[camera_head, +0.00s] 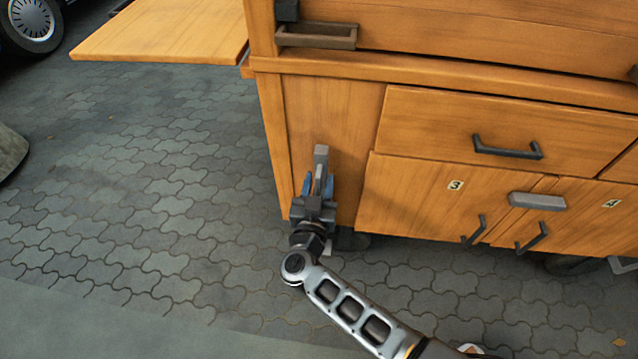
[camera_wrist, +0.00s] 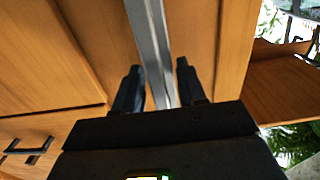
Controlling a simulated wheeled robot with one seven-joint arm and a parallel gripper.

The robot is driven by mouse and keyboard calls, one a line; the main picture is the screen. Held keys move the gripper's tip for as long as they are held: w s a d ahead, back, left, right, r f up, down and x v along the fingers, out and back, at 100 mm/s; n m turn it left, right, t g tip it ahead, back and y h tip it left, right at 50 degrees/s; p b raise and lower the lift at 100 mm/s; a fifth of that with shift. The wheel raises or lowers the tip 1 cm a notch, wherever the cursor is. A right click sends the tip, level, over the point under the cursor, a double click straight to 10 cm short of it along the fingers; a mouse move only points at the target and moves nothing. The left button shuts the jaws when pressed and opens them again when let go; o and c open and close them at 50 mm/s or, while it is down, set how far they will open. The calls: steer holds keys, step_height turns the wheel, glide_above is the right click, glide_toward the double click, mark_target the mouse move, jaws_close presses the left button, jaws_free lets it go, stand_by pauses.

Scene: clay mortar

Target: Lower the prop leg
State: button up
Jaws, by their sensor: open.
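The prop leg is a grey metal bar (camera_head: 321,157) standing upright against the left end of the wooden cart's front. My gripper (camera_head: 317,187) is low in front of this panel, with its blue-sided fingers on either side of the bar. In the wrist view the bar (camera_wrist: 149,35) runs down between the two dark fingers of my gripper (camera_wrist: 160,78), which are open around it. I cannot tell whether either finger touches it. The bar's lower end is hidden by my gripper.
The wooden cart has a drawer (camera_head: 540,125) and cupboard doors (camera_head: 430,195) with dark handles to the right. A wooden side shelf (camera_head: 165,32) juts out at the upper left. A vehicle wheel (camera_head: 32,20) shows at the far left.

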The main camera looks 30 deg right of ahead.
steer(key=shift+w+d, duration=0.15)
steer(key=shift+w, duration=0.05)
jaws_close()
stand_by(0.3)
steer(key=shift+f, duration=0.1)
